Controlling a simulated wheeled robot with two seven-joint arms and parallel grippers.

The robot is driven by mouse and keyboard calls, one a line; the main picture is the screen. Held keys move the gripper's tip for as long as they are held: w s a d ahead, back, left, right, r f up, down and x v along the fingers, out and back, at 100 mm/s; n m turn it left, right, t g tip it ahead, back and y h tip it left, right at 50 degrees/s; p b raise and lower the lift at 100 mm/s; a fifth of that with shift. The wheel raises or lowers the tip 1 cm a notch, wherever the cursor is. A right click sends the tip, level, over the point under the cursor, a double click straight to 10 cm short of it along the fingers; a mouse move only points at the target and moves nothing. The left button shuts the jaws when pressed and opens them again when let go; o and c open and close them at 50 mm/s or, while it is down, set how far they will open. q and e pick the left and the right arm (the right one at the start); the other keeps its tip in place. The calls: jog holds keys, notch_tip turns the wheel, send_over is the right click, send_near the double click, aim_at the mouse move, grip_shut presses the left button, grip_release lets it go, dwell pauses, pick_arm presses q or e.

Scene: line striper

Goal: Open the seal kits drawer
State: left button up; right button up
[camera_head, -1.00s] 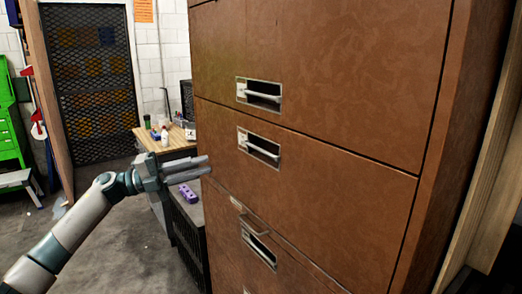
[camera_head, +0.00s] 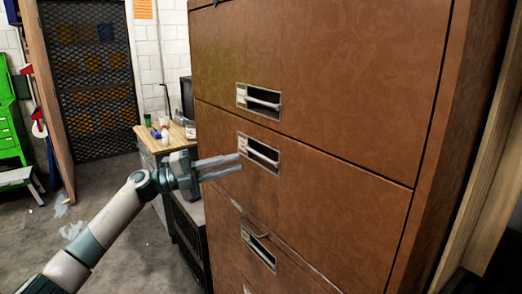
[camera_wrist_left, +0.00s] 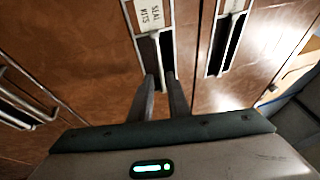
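The seal kits drawer (camera_head: 330,185) is the middle drawer front of the tall brown cabinet in the head view, and it looks shut. Its pale bar handle (camera_head: 264,153) sits in a recessed metal plate. In the left wrist view the drawer's label (camera_wrist_left: 150,14) reads SEAL KITS, just above its handle recess (camera_wrist_left: 150,55). My left gripper (camera_head: 240,162) points at this handle from the left. In the left wrist view its fingers (camera_wrist_left: 162,78) are apart, with their tips at the recess. I cannot tell whether they touch the bar. My right gripper is not in view.
Similar handles sit above (camera_head: 262,98) and below (camera_head: 260,248) on the other drawers. A wooden-topped bench (camera_head: 165,140) with small items stands behind my left arm. The floor (camera_head: 120,230) left of the cabinet is mostly clear.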

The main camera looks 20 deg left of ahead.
aim_at(261, 155)
pick_arm(q)
jog(key=shift+p+x, duration=1.65)
jog(key=shift+x, duration=2.9)
jog(key=shift+r, duration=0.1)
jog(key=shift+c, duration=0.6)
grip_shut()
